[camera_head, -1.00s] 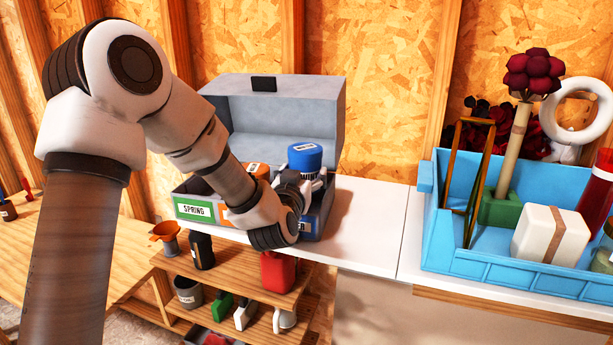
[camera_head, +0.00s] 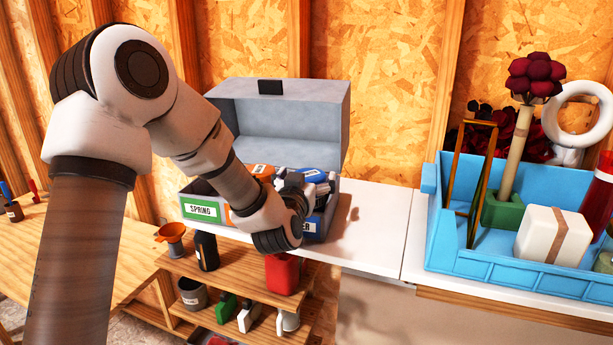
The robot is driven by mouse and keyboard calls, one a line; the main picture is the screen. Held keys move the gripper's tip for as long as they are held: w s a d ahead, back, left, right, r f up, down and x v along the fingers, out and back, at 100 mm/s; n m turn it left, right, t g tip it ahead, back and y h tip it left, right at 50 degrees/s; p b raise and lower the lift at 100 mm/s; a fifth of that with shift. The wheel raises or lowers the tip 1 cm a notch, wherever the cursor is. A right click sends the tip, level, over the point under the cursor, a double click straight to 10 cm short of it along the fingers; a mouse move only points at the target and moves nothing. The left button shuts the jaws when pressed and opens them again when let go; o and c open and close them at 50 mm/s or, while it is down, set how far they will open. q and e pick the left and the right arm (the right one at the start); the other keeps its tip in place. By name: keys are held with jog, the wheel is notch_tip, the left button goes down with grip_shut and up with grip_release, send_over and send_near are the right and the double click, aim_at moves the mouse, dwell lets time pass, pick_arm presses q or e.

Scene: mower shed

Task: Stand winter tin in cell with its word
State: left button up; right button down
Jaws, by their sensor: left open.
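A grey box (camera_head: 270,136) with its lid raised stands on the white bench top and has cells with word labels on its front. The green label reads SPRING (camera_head: 202,210). The blue-topped tin (camera_head: 313,174) sits low at that right end, largely hidden by my gripper. My left gripper (camera_head: 312,187) is open at the tin; its fingers are hard to make out. An orange-topped tin (camera_head: 262,170) is in the box to the left. My right gripper is out of view.
A blue crate (camera_head: 520,262) with a wrapped block (camera_head: 552,236) and a dark red flower (camera_head: 535,76) stands at the right. Free white bench top (camera_head: 378,222) lies between box and crate. A wooden shelf (camera_head: 230,280) with a red can (camera_head: 282,272) is below.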

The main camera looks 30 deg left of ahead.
pick_arm(q)
jog(key=shift+s+f+p, duration=0.1)
jog(key=shift+f+p, duration=0.2)
jog(key=shift+r+p, duration=0.55)
jog(key=shift+p, duration=0.05)
jog(key=shift+s+d+f+b, duration=0.3)
jog(key=shift+s+f+b, duration=0.3)
jog(key=shift+b, duration=0.35)
jog(key=r+b+v, duration=0.1)
jog(key=b+v, duration=0.3)
jog(key=v, duration=0.6)
jog(key=shift+r, duration=0.15)
jog(key=shift+s, duration=0.2)
